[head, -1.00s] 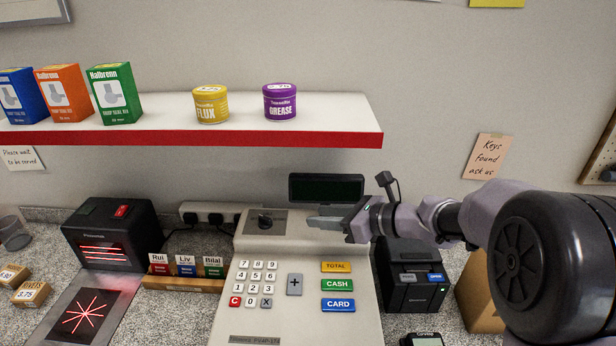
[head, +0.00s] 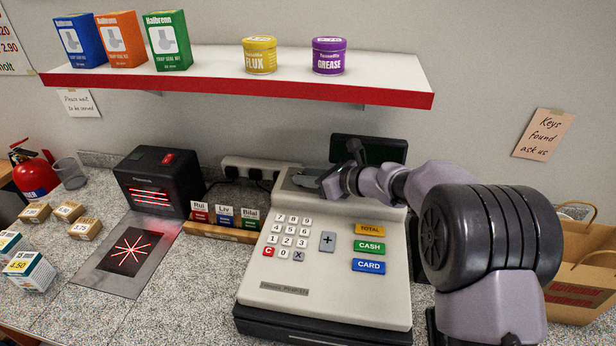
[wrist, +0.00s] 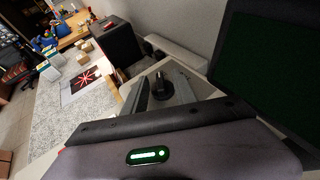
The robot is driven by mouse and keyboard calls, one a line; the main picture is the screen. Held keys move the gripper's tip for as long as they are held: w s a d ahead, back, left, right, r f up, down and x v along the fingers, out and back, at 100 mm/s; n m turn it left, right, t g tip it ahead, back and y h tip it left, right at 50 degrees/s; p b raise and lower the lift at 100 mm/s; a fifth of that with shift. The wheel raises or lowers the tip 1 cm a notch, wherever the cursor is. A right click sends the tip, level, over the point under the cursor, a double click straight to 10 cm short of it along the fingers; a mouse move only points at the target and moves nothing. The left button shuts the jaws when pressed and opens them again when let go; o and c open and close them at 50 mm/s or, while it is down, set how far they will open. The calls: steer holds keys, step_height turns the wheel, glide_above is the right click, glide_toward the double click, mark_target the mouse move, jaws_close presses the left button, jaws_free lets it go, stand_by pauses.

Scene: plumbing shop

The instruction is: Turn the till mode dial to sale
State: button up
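The till (head: 330,290) is a cream cash register with a keypad, a plus key and TOTAL, CASH and CARD buttons. Its mode dial is a dark round knob (wrist: 161,88) on a grey plate at the till's upper left. In the head view my gripper (head: 303,181) is over that plate (head: 287,190) and hides the dial. In the wrist view my gripper (wrist: 158,92) is open, with one finger on each side of the dial. I cannot tell whether the fingers touch it. The dial's pointing direction and mode labels are not readable.
A dark display (head: 368,150) rises behind the till, close to my wrist. A shelf with a red edge (head: 240,82) hangs above. A paper bag (head: 575,290) is at right.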

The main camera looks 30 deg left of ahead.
steer(key=shift+a, duration=0.1)
jaws_close()
